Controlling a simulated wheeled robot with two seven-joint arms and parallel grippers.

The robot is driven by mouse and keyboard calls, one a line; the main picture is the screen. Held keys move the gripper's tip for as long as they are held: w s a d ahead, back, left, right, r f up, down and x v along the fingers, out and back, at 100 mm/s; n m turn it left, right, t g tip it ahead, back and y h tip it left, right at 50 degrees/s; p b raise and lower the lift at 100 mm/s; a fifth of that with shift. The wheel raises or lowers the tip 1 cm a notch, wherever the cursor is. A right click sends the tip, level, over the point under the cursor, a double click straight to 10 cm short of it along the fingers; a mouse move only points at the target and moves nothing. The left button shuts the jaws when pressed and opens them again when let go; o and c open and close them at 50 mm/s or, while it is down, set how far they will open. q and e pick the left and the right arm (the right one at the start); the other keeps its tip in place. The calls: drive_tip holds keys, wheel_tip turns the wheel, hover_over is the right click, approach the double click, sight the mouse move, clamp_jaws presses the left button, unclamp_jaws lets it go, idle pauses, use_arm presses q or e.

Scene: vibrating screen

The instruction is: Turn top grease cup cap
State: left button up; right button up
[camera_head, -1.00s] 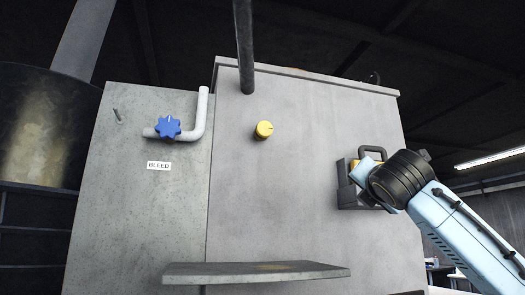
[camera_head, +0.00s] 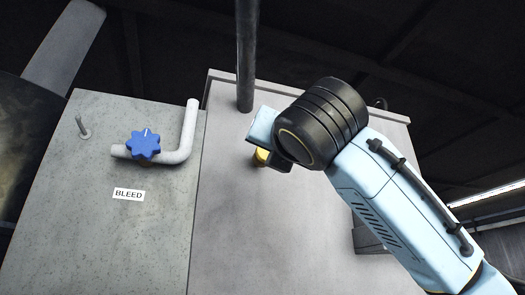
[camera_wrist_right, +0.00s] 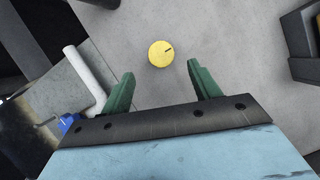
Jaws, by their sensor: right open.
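The yellow round grease cup cap (camera_wrist_right: 161,53) sits on the grey machine panel in the right wrist view, with a short dark mark on its face. My right gripper (camera_wrist_right: 163,82) is open, its two green fingers apart, with the cap between and beyond their tips and not touched. The right fingers are hidden there. My left gripper is not in view.
A blue star knob (camera_head: 143,144) on a white bent pipe (camera_head: 188,132) stands left of the cap, above a BLEED label (camera_head: 129,195). A dark vertical pole (camera_head: 246,60) rises at the panel's top. A dark bracket (camera_wrist_right: 300,45) is at the right in the wrist view.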

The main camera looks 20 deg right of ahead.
sight(265, 152)
drive_tip(key=p+x, duration=0.4)
drive_tip(key=x, duration=0.6)
drive_tip(key=shift+d+r+p, duration=0.1)
drive_tip(key=shift+d+p, duration=0.05)
drive_tip(key=shift+p, duration=0.15)
drive_tip(key=shift+w, duration=0.3)
drive_tip(key=shift+c, duration=0.9)
drive_tip(key=c, duration=0.8)
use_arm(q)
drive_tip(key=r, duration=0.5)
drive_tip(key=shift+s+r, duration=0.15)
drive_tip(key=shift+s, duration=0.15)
use_arm(e)
drive_tip(key=shift+m+h, duration=0.4)
drive_tip(key=shift+m, duration=0.2)
